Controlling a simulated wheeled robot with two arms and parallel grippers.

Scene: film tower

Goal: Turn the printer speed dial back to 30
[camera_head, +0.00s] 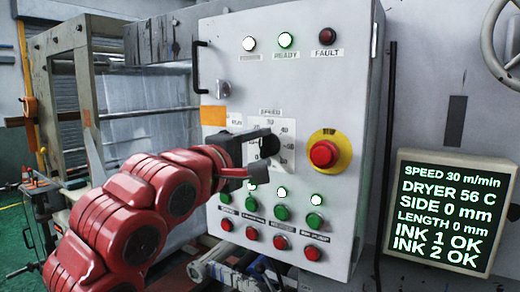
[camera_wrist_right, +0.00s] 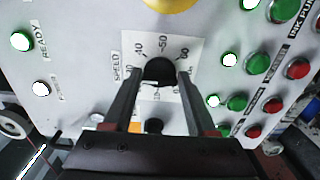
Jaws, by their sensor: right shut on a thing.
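The speed dial (camera_head: 270,145) is a black knob on a white scale plate (camera_head: 283,128) on the grey control panel. My right gripper (camera_head: 262,153) reaches it from the left and is shut on it. In the right wrist view the two fingers stand on either side of the dial (camera_wrist_right: 158,70), and the "SPEED" label and numbers show around it. The dial's pointer mark is hidden or too small to read. The display screen (camera_head: 441,212) at the right reads "SPEED 30 m/min". My left gripper is not in view.
A yellow-ringed red stop button (camera_head: 323,154) sits right of the dial. Rows of green buttons (camera_head: 281,212) and red buttons (camera_head: 280,242) lie below. The READY lamp (camera_head: 285,40) is lit; the FAULT lamp (camera_head: 326,36) is dark. A black handle (camera_head: 200,68) edges the panel.

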